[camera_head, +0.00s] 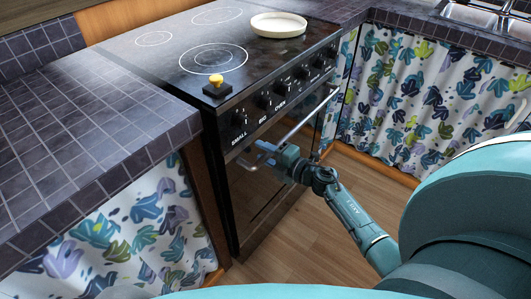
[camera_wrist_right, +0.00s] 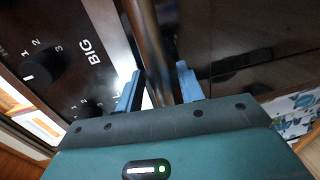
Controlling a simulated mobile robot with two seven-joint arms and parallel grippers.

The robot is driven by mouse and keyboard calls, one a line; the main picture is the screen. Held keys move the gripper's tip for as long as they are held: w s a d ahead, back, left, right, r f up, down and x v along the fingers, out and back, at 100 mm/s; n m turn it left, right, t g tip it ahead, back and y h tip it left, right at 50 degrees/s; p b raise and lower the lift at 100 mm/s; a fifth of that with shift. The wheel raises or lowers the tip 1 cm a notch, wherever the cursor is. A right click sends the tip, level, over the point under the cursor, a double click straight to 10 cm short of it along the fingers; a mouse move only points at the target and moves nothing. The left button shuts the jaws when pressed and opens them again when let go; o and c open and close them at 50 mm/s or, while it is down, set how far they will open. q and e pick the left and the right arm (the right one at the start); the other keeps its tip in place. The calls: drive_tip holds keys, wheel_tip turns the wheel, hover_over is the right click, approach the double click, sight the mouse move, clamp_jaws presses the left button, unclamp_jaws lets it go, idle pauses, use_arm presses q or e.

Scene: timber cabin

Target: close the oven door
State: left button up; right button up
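The black oven (camera_head: 215,100) stands between the tiled counters. Its dark glass door (camera_head: 262,195) is upright and looks flush or nearly flush with the oven front; I cannot tell whether a small gap is left. The metal door handle (camera_head: 300,118) runs along the door's top. My right gripper (camera_head: 268,156) is at the handle's near part. In the right wrist view the handle bar (camera_wrist_right: 152,50) passes between the two blue fingers of my right gripper (camera_wrist_right: 158,88), which stand apart with some space at the bar's left. My left gripper is not in view.
A row of knobs (camera_head: 264,101) sits above the handle. A white round dish (camera_head: 278,24) and a small yellow-topped black object (camera_head: 216,86) are on the cooktop. A tiled counter (camera_head: 90,130) borders the oven at left. The wooden floor (camera_head: 305,225) before the oven is clear.

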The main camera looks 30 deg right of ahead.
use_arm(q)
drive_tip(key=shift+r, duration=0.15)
use_arm(e)
drive_tip(key=shift+s, duration=0.15)
drive_tip(key=shift+s+d, duration=0.2)
drive_tip(key=shift+s, duration=0.15)
use_arm(q)
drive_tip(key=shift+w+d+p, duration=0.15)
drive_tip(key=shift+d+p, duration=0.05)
drive_tip(key=shift+p, duration=0.2)
use_arm(e)
drive_tip(key=v, duration=1.2)
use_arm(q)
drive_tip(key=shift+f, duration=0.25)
use_arm(e)
drive_tip(key=shift+d, duration=0.1)
